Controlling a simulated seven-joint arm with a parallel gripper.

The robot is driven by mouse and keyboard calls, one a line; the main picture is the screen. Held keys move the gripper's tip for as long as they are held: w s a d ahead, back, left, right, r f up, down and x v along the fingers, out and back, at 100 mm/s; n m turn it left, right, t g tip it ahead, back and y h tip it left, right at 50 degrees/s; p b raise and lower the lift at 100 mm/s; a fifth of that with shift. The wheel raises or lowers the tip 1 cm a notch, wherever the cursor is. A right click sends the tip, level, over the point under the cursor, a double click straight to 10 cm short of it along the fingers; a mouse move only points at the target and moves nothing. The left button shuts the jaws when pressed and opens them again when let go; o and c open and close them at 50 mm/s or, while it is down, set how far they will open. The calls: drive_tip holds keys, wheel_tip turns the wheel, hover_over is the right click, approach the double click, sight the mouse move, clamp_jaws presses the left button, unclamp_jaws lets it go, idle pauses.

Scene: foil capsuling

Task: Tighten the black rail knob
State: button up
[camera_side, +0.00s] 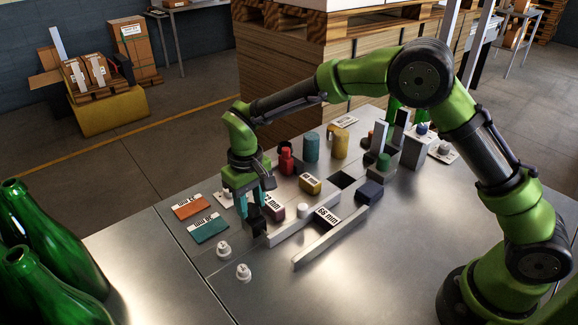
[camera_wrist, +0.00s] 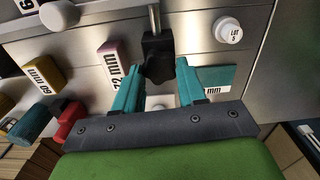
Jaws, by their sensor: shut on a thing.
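The black rail knob (camera_side: 254,217) is at the left end of the near pale rail bars, and it also shows in the wrist view (camera_wrist: 157,57) with a silver rod (camera_wrist: 154,18) running out of its far side. My gripper (camera_side: 254,205) points down over the knob. Its two teal fingers stand on either side of the knob, and in the wrist view my gripper (camera_wrist: 158,78) is shut on it. The fingers cover part of the knob's sides.
Labelled blocks, including a 72 mm one (camera_wrist: 115,65), stand close to the fingers. Orange (camera_side: 188,207) and teal (camera_side: 209,229) plates lie left of my gripper, two white knobbed pieces (camera_side: 243,272) in front. Green bottles (camera_side: 50,250) stand at the left edge. The table's front right is clear.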

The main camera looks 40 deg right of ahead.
sight(254, 207)
drive_tip(key=shift+r+m, duration=0.1)
drive_tip(key=shift+m, duration=0.4)
drive_tip(key=o, duration=1.1)
drive_tip(key=shift+c, duration=0.2)
wheel_tip(254, 207, up, 17)
drive_tip(key=s+d+m+t+y, duration=0.1)
drive_tip(key=s+d+m+t, duration=0.1)
drive_tip(key=s+d, duration=0.6)
drive_tip(key=s+d+r+m+t+y, duration=0.1)
drive_tip(key=s+d+t, duration=0.4)
drive_tip(key=s, duration=1)
drive_tip(key=d, duration=0.3)
drive_tip(key=shift+r+m, duration=0.2)
drive_tip(key=shift+m, duration=0.2)
